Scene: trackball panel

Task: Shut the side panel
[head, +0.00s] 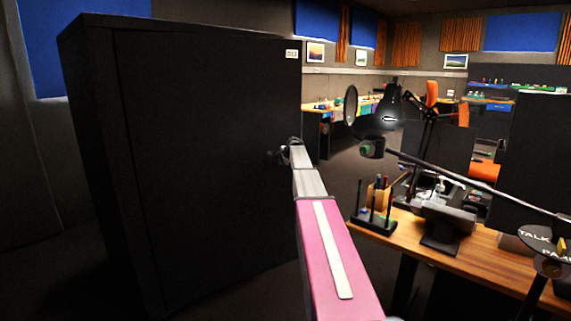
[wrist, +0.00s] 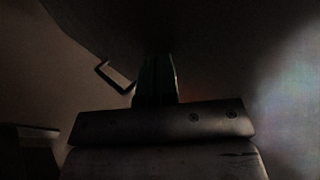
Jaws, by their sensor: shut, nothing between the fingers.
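A tall black cabinet (head: 90,150) stands at the left in the head view. Its broad dark front panel (head: 200,160) has a small white label near the top right corner; I take this to be the side panel. I see no clear gap along its edges, but the dark surface hides detail. My gripper (head: 279,154) is near the panel's right edge, about mid-height; I cannot tell whether it touches. In the wrist view my gripper (wrist: 157,82) is shut and empty before a dark surface. A thin angular bracket, perhaps a handle (wrist: 115,76), is just left of the fingers.
A wooden desk (head: 465,258) at the right holds a pen stand (head: 374,215), a black lamp (head: 388,105) and a microphone arm (head: 470,180). Open dark floor (head: 345,160) lies between cabinet and desk. Blue-screened windows and further benches are at the back.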

